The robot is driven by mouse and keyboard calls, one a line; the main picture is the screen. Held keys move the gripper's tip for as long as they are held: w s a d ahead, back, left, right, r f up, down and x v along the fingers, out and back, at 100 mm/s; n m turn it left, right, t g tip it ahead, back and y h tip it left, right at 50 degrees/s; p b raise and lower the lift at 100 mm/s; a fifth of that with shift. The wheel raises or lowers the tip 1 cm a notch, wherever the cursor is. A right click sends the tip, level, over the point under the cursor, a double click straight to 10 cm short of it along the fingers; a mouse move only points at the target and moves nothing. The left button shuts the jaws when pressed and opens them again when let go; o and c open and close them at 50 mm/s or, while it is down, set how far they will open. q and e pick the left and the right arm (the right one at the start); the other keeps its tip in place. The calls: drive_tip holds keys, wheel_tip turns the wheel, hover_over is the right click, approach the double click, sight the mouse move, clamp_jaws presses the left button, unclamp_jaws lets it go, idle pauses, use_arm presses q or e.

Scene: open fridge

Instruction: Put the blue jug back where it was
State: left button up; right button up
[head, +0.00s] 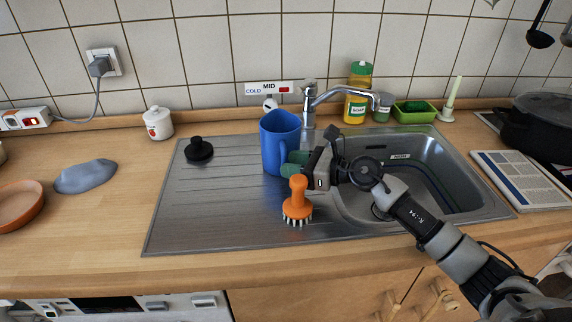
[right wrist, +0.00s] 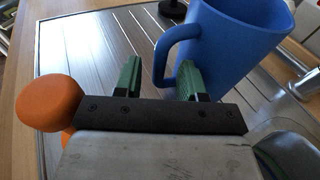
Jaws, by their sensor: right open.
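The blue jug (head: 280,145) stands upright on the ribbed steel drainboard (head: 225,215), left of the sink bowl. It also shows at the upper right of the right wrist view (right wrist: 240,40), with its handle toward my gripper. My right gripper (head: 292,164) is at the jug's right side in the head view, its green fingers apart. In the right wrist view the handle's lower part lies between the two fingertips (right wrist: 160,76), with the right finger close to the handle's loop. I cannot tell whether they touch. My left gripper is not in view.
An orange brush (head: 297,200) stands just in front of my right gripper. A black stopper (head: 199,149) lies left of the jug. The tap (head: 310,105) and soap bottle (head: 356,105) are behind.

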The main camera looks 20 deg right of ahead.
drive_tip(key=b+v, duration=0.1)
drive_tip(key=v, duration=0.3)
drive_tip(key=b+v, duration=0.1)
drive_tip(key=v, duration=0.3)
drive_tip(key=shift+s+d+f, duration=0.15)
drive_tip(key=shift+s+d, duration=0.05)
drive_tip(key=shift+s, duration=0.1)
drive_tip(key=shift+s+d+r, duration=0.25)
drive_tip(key=shift+s+d, duration=0.15)
drive_tip(key=shift+d, duration=0.05)
drive_tip(key=shift+r, duration=0.1)
